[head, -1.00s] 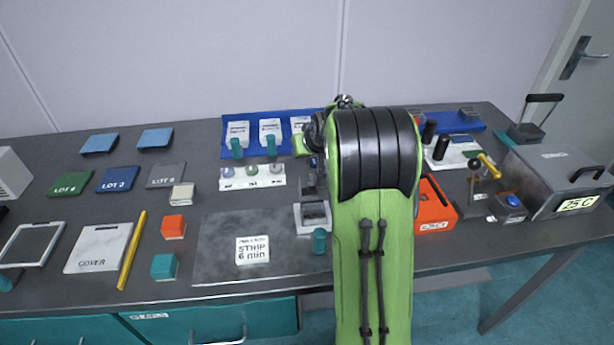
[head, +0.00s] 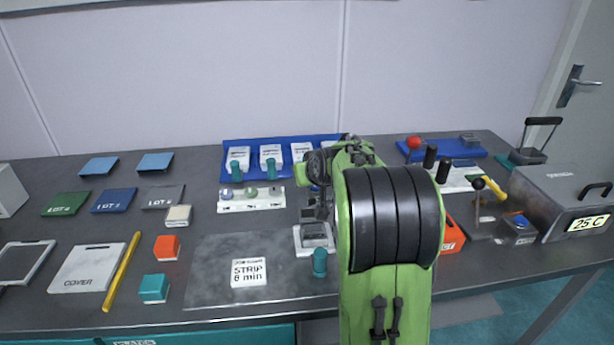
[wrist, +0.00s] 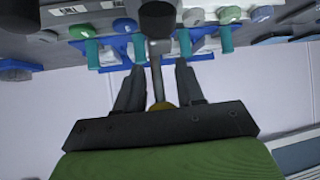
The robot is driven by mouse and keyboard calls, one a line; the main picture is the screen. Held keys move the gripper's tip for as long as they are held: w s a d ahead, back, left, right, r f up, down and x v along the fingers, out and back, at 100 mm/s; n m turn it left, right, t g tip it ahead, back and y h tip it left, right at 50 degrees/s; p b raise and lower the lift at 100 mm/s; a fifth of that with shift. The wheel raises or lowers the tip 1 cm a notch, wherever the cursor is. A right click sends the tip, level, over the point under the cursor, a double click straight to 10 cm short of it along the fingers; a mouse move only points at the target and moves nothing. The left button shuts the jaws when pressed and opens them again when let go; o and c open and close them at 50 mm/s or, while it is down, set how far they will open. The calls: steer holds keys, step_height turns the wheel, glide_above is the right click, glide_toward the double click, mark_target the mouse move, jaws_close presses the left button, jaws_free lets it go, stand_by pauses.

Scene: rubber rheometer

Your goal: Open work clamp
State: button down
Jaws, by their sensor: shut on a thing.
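In the wrist view my gripper (wrist: 158,70) has its two dark fingers on either side of a thin grey rod (wrist: 155,72), which looks like the clamp lever. A dark rounded end (wrist: 158,20) shows at the top of the rod, and a yellow bit lies low between the fingers. In the head view a grey metal fixture (head: 314,236), which may be the work clamp, stands at the right edge of the dark mat. My green arm comes down in front of it. The fingertips and their contact are hidden there.
A teal peg (head: 320,262) stands just in front of the fixture. A white rack (head: 251,199) and a blue tray (head: 228,150) lie behind. An orange box (head: 453,236) and a grey case (head: 565,200) stand right.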

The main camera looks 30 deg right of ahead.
steer(key=shift+r, duration=0.2)
steer(key=c, duration=0.8)
jaws_free()
steer(key=shift+s+a, duration=0.1)
steer(key=p+v, duration=0.3)
steer(key=v, duration=1.2)
steer(key=shift+s+a+r, duration=0.1)
steer(key=shift+s, duration=0.2)
